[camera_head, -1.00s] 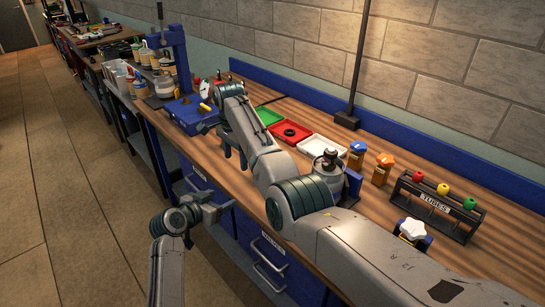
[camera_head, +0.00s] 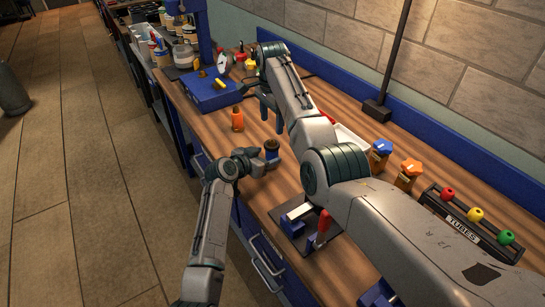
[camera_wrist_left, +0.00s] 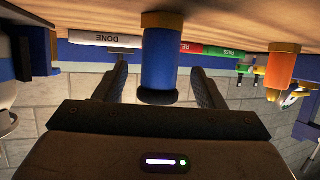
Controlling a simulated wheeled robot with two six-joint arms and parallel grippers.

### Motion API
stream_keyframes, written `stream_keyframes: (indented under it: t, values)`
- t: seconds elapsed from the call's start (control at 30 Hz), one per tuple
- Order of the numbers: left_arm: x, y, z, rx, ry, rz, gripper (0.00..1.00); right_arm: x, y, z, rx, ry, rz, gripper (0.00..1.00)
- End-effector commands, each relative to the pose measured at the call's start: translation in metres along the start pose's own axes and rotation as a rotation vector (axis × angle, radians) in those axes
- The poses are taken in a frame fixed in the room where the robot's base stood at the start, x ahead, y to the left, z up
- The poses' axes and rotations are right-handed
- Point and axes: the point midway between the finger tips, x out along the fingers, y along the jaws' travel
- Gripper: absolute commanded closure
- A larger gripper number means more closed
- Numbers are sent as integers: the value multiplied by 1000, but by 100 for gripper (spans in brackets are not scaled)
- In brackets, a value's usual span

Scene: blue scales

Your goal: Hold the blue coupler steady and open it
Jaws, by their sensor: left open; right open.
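The blue coupler (camera_head: 271,146) stands upright near the front edge of the bench. In the left wrist view, which is upside down, it is a blue cylinder (camera_wrist_left: 158,62) with a brown end against the wood and a dark blue end. My left gripper (camera_head: 265,163) is open, with one finger on each side of the coupler (camera_wrist_left: 158,75); gaps show on both sides. My right gripper (camera_head: 271,113) is open, fingers pointing down, above the bench behind the coupler. It appears empty.
An orange piece (camera_head: 237,119) stands left of the coupler. A blue box (camera_head: 205,92) sits further left. A vise-like fixture (camera_head: 300,225) with a red handle is to the right. The white DONE tray (camera_wrist_left: 105,39) and red tray (camera_wrist_left: 190,48) lie behind. My right arm hides part of the bench.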

Motion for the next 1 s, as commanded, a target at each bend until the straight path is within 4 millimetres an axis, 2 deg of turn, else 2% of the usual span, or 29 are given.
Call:
stream_keyframes:
  t: [0.1,0.3,0.7,0.77,1.0]
  values:
    - [19,0,0,0,-2,1,37,0,0,0,0,0,0,36]
    - [38,0,0,0,0,1,37,0,0,0,0,0,0,36]
    - [43,0,0,0,0,0,37,0,0,0,0,0,0,36]
    - [43,0,0,0,0,0,46,0,0,0,0,0,0,36]
    - [43,0,0,0,0,0,94,0,0,0,0,0,0,36]
